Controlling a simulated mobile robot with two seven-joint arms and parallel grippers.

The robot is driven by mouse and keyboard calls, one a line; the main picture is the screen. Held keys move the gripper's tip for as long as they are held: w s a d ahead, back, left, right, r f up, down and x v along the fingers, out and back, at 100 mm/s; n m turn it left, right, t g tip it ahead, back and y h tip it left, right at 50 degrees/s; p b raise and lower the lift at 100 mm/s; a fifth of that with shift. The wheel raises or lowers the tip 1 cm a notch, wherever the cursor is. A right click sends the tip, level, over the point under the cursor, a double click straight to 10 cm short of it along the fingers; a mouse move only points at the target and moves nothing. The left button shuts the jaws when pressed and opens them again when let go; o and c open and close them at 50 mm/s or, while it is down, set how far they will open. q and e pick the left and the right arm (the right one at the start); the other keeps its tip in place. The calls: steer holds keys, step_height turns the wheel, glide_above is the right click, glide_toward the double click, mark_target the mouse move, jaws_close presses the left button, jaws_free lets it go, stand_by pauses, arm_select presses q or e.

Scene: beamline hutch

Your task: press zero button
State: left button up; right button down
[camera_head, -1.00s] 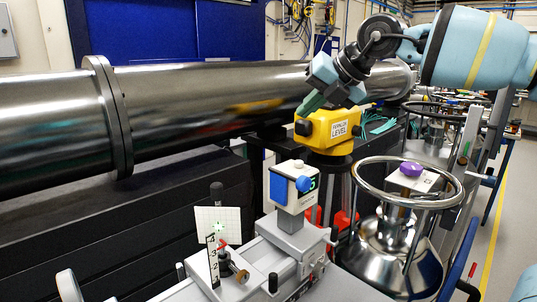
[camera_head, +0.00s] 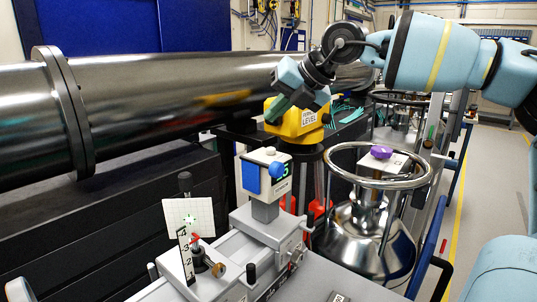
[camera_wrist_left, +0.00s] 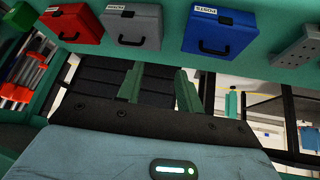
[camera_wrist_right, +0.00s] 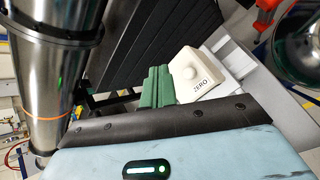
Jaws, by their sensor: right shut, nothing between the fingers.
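The zero button is a white round knob (camera_wrist_right: 190,72) on a white box (camera_wrist_right: 205,75) marked ZERO in the right wrist view. In the head view the white box (camera_head: 251,175), with a blue front panel and a blue side knob, stands on a grey post; its white top button (camera_head: 270,150) shows. My right gripper (camera_head: 274,110) is shut and empty, above and behind the box, in front of the yellow level. Its closed green fingers (camera_wrist_right: 156,86) show left of the button in the right wrist view, with no clear contact. My left gripper (camera_wrist_left: 157,85) is open and empty, seen only in its wrist view.
The yellow level (camera_head: 300,122) stands just behind the box. A steel vessel with a ring (camera_head: 378,150) is to the right. A large dark pipe (camera_head: 140,105) runs behind. A gridded card (camera_head: 190,217) and scale (camera_head: 185,255) stand in front left. Cases (camera_wrist_left: 221,30) are before my left gripper.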

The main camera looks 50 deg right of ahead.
mark_target(271, 150)
step_height(271, 150, down, 4)
steer(key=shift+b, duration=1.05)
steer(key=shift+f, duration=0.25)
stand_by(0.7)
stand_by(0.4)
steer(key=shift+f+b, duration=0.4)
steer(key=shift+b, duration=0.3)
